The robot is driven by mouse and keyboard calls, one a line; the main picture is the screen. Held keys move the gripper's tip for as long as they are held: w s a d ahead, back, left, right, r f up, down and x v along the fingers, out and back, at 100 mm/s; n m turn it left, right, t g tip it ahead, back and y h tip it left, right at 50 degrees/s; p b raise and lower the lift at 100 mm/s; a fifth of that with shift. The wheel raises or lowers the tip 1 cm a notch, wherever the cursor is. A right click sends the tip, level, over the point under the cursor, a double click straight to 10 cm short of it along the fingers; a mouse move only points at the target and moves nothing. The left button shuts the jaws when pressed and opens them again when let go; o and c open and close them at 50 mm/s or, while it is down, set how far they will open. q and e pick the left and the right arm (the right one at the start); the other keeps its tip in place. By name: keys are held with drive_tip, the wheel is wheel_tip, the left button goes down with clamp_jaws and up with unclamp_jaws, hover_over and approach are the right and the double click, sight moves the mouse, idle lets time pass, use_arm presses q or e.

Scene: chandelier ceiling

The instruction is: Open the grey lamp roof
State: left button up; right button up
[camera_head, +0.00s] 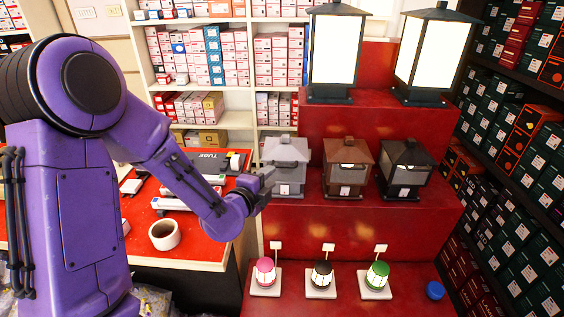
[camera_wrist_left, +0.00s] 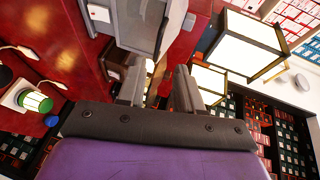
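The grey lamp (camera_head: 285,178) stands on the middle red step, at the left end of a row of three small lamps. Its grey roof (camera_head: 287,147) sits on top of the body, with a handle-like bar across its front. My left gripper (camera_head: 265,183) is at the lamp's left side, close to the body and below the roof; whether they touch I cannot tell. In the left wrist view the two fingers (camera_wrist_left: 158,88) are apart with nothing between them, and the grey lamp (camera_wrist_left: 142,22) is just beyond them at the top. My right gripper is not in view.
A brown lamp (camera_head: 348,166) and a black lamp (camera_head: 405,168) stand to the right. Two large lit lanterns (camera_head: 334,50) are on the step above. Small pink, black and green lamps are below.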

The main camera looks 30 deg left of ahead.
sight(283, 167)
use_arm(q)
drive_tip(key=p+x, duration=0.1)
drive_tip(key=x, duration=0.8)
drive_tip(key=shift+a+f+p, duration=0.1)
drive_tip(key=shift+p, duration=0.3)
drive_tip(key=shift+w+f, duration=0.1)
drive_tip(key=shift+w, duration=0.25)
drive_tip(key=shift+s, duration=0.1)
clamp_jaws()
drive_tip(key=shift+f, duration=0.1)
